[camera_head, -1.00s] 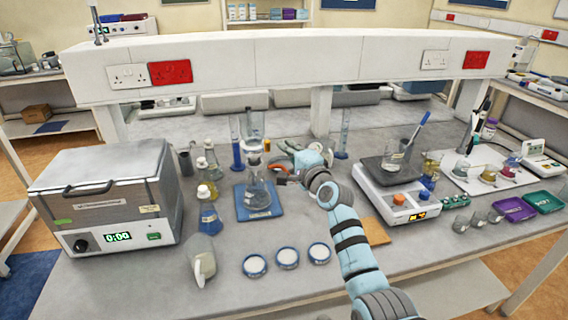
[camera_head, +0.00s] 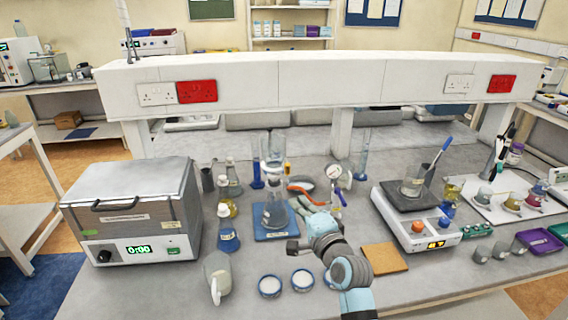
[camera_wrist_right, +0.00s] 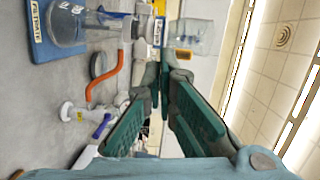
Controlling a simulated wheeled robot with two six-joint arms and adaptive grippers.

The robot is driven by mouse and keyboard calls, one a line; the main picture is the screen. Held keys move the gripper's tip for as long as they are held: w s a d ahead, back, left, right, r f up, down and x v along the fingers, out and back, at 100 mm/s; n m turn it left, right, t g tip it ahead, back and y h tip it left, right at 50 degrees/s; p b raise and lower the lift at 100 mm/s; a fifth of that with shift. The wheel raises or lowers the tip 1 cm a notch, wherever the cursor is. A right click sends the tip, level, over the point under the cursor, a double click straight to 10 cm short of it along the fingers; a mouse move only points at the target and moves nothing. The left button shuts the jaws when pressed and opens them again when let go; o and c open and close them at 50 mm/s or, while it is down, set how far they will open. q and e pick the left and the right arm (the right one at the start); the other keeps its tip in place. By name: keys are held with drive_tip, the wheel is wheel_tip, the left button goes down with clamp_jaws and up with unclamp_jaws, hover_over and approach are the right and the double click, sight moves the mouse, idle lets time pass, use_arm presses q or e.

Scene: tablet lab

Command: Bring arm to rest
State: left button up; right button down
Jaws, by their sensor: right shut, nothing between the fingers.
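My right arm (camera_head: 327,240) comes in from the bottom of the head view, bent over the bench. In the right wrist view the green fingers of the gripper (camera_wrist_right: 163,85) are shut and empty. The filter flask (camera_head: 274,214) stands upright on the blue mat (camera_head: 259,232). It also shows in the right wrist view (camera_wrist_right: 68,25), apart from the fingers. My left gripper is not in view.
An orange hose (camera_head: 303,190) lies behind the arm. White dishes (camera_head: 270,286) and a beige jug (camera_head: 217,275) stand at the front. A stirrer hotplate (camera_head: 415,220) and a tan board (camera_head: 384,258) are to the right. A boxy heater (camera_head: 135,215) stands left.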

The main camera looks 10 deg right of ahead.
drive_tip(key=s+d+f+n+g, duration=0.2)
drive_tip(key=s+f, duration=0.3)
drive_tip(key=s+d+f+n+g+h, duration=0.1)
drive_tip(key=s+d+f+n+g, duration=0.1)
drive_tip(key=s+f, duration=0.3)
drive_tip(key=s+d+f+n+g+h, duration=0.1)
drive_tip(key=s+d+f+n, duration=0.1)
drive_tip(key=s+f, duration=0.3)
drive_tip(key=shift+s+f+n+g, duration=0.15)
drive_tip(key=shift+f+n+g, duration=0.25)
drive_tip(key=shift+f+n, duration=0.15)
drive_tip(key=s+d+f+n+g+h, duration=0.1)
drive_tip(key=s+d+f+n+g, duration=0.15)
drive_tip(key=s, duration=0.55)
drive_tip(key=s+d+f+n+g+h, duration=0.1)
drive_tip(key=s+d+f+n+g, duration=0.15)
drive_tip(key=s, duration=0.55)
drive_tip(key=s+d+f+n+g+h, duration=0.1)
drive_tip(key=s+d+n+g+h, duration=0.15)
drive_tip(key=s, duration=0.65)
wheel_tip(320, 180, down, 23)
drive_tip(key=s+d+g+b, duration=0.1)
drive_tip(key=s+d, duration=0.2)
drive_tip(key=s+f+g+b, duration=0.1)
drive_tip(key=s+f, duration=1.1)
drive_tip(key=s, duration=0.1)
drive_tip(key=shift+d+y, duration=0.2)
drive_tip(key=shift+y, duration=0.25)
